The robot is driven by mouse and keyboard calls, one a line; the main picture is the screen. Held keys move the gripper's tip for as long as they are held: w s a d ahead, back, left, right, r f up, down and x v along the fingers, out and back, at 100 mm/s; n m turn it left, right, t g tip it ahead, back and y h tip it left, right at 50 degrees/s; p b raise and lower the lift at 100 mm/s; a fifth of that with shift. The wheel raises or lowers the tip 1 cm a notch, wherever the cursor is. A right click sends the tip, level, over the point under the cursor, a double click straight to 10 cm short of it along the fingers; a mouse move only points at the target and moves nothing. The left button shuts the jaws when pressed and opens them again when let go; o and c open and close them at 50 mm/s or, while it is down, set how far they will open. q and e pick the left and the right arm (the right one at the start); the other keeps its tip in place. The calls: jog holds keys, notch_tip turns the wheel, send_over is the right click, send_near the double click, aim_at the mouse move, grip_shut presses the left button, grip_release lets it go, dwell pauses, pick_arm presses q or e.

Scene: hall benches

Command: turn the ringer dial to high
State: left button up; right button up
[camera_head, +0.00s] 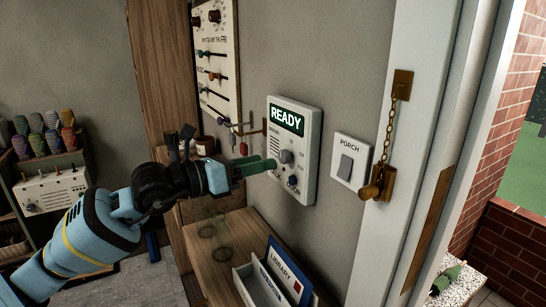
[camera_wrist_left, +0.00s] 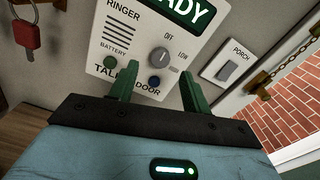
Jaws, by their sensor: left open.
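The ringer dial (camera_head: 286,157) is a grey round knob on the white wall unit (camera_head: 307,112) with a green READY display. It also shows in the left wrist view (camera_wrist_left: 160,57), with OFF above it and LOW to its right; no HIGH label is readable, and I cannot tell its setting. My left gripper (camera_head: 262,165) is open with green fingers reaching toward the unit. In the left wrist view the fingers (camera_wrist_left: 156,82) stand apart, just below the dial and to either side of it. Nothing is between them except the view of the panel. My right gripper is not in view.
A blue button (camera_wrist_left: 155,82) and a green button (camera_wrist_left: 110,62) sit on the same panel. A PORCH switch (camera_head: 346,165) and a door chain (camera_head: 388,130) are to the right.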

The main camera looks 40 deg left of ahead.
aim_at(281, 158)
pick_arm(q)
jog(key=shift+p+x, duration=0.5)
jog(key=shift+x, duration=1.7)
jog(key=c, duration=1)
